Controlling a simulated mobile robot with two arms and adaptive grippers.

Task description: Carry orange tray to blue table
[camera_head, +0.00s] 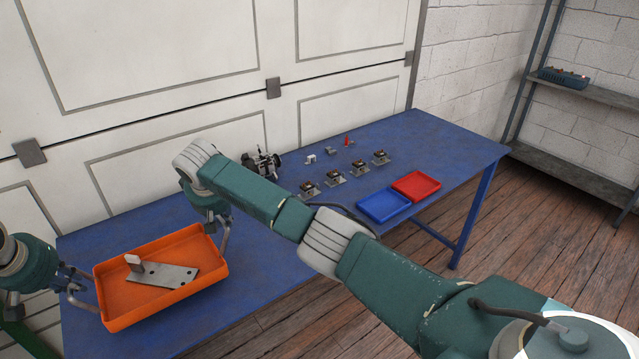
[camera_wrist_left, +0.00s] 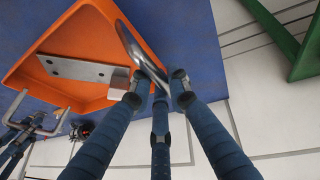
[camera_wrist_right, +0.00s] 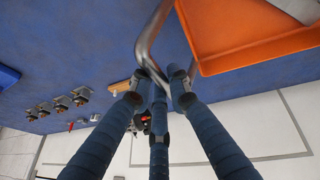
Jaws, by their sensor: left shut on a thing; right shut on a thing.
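The orange tray (camera_head: 168,303) is at the left end of the blue table (camera_head: 262,255). It looks level, and I cannot tell whether it touches the tabletop. A metal plate (camera_head: 165,275) with a small upright block (camera_head: 133,262) lies in it. My left gripper (camera_head: 82,279) is shut on the tray's left metal handle, which shows in the left wrist view (camera_wrist_left: 140,48). My right gripper (camera_head: 222,216) is shut on the opposite handle, seen in the right wrist view (camera_wrist_right: 150,42). The fingertips are partly hidden in the head view.
A blue bin (camera_head: 383,206) and a red bin (camera_head: 416,186) stand at the table's right part. Several small parts and an alternator-like unit (camera_head: 262,163) sit behind them. A white panelled wall (camera_head: 150,50) runs along the back. A shelf (camera_head: 600,92) stands far right.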

